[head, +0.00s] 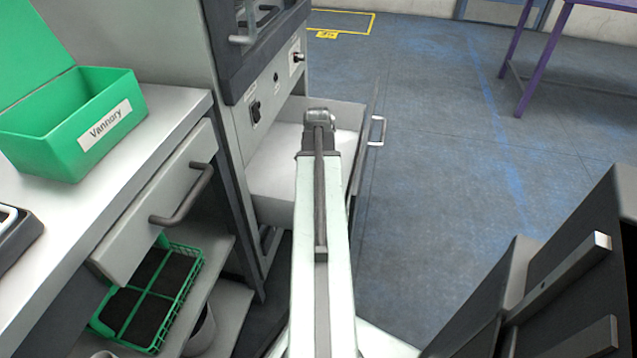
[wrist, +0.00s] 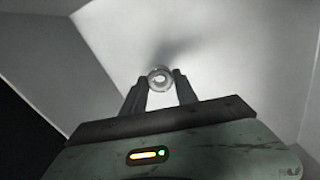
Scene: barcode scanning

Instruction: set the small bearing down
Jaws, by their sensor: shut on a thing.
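The small bearing (wrist: 160,78) is a shiny metal ring with a light centre, seen in the wrist view between the fingertips. My gripper (wrist: 159,87) is shut on it. Below and beyond the bearing is the pale, bare inside of the open drawer (head: 275,178); a soft shadow falls on it. In the head view my arm reaches over this drawer, and my own arm hides the fingers and the bearing. I cannot tell how high the bearing is above the drawer floor.
The drawer's front with its handle (head: 377,131) stands at the right. A grey machine (head: 255,60) rises behind it. At left, a counter (head: 170,118) holds a green labelled bin (head: 75,120); a green divided crate (head: 150,295) sits on a shelf below. Dark panels stand at right.

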